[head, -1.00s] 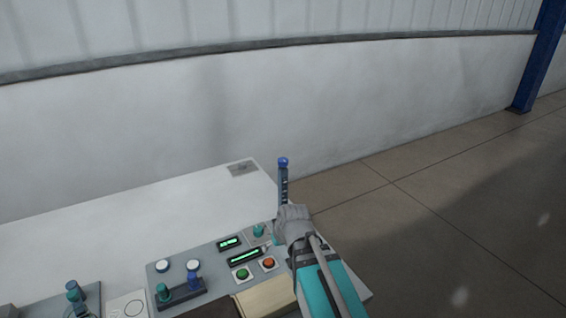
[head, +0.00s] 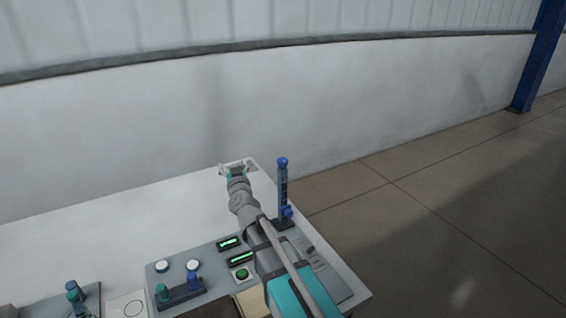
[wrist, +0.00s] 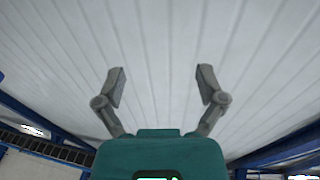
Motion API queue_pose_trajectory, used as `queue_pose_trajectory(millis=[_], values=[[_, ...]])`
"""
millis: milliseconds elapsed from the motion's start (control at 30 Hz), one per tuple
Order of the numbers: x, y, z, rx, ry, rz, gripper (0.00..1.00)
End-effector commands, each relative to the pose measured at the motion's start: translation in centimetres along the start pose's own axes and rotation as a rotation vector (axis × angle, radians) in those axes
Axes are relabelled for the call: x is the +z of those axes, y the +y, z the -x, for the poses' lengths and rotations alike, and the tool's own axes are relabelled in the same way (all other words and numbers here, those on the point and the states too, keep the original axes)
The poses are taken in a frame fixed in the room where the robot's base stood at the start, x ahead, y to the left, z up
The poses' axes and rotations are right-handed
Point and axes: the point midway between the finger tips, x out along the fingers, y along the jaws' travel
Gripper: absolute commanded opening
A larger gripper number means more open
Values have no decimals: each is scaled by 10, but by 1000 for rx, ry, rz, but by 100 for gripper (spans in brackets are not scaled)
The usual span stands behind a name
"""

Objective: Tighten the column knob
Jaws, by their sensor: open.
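The column (head: 283,185) is a dark upright post with a blue cap, standing near the right end of the white table. A blue knob (head: 287,212) sits low on its right side. My gripper (head: 236,165) is at the far edge of the table, left of the column and apart from it. In the wrist view my gripper (wrist: 160,85) has its two fingers spread wide with nothing between them. The wrist view shows neither the column nor the knob.
A control panel (head: 212,250) with green displays, white buttons, a green button (head: 242,274) and teal and blue knobs lies at the front. My arm covers part of its right side. The white tabletop (head: 120,222) behind the panel is clear. A white wall (head: 150,130) stands behind.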

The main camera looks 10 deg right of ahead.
Motion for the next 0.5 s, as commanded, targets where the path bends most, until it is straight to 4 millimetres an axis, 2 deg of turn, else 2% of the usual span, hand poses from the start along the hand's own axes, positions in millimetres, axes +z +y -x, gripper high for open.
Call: queue_pose_trajectory(millis=[200,500], values=[[-23,11,-10,225,134,-1,89],[-28,33,1,595,174,4,89]])
